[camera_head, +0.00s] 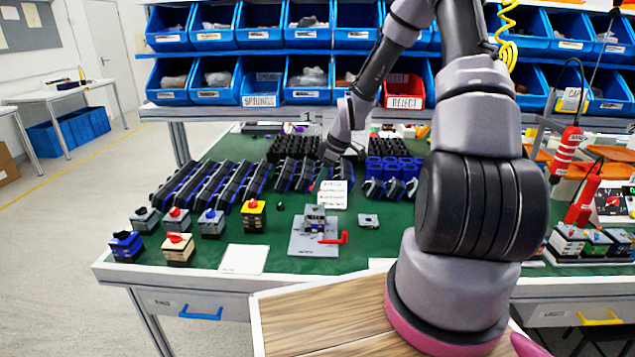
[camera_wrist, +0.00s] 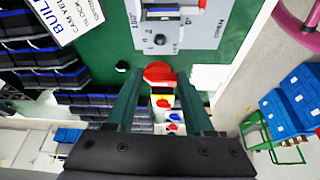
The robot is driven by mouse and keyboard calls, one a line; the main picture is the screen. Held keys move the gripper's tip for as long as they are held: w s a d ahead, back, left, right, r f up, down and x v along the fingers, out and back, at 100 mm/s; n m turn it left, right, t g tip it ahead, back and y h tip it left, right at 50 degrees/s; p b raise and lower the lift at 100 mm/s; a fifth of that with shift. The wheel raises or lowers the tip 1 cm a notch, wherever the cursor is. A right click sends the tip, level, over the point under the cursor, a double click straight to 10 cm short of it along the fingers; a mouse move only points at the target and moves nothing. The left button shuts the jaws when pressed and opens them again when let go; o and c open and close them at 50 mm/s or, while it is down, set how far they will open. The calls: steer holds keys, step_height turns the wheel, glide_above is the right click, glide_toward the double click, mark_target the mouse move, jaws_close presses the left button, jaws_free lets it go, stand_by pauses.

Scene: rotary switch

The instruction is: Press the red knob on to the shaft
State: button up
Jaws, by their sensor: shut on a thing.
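My gripper (camera_wrist: 160,78) is shut on the red knob (camera_wrist: 159,72), which sits between its fingertips in the wrist view. In the head view my gripper is above the bins at mid-table, and only a small speck of red shows near its tip. A grey fixture plate (camera_head: 299,243) with a red handle (camera_head: 332,238) stands at the front middle, holding a switch body (camera_head: 315,215). The plate (camera_wrist: 228,22) also shows at the top of the wrist view, apart from the knob. I cannot make out the shaft.
Several switches with coloured knobs, such as a yellow one (camera_head: 254,215), stand left of the fixture. A build card (camera_head: 333,193) stands behind it, and a small grey part (camera_head: 368,220) lies to its right. A white sheet (camera_head: 243,259) lies front left. Black bins (camera_head: 215,185) fill the back.

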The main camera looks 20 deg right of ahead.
mark_target(316, 207)
steer(key=shift+f, duration=2.4)
steer(key=shift+f, duration=0.25)
steer(key=shift+f, duration=0.9)
steer(key=o, duration=1.4)
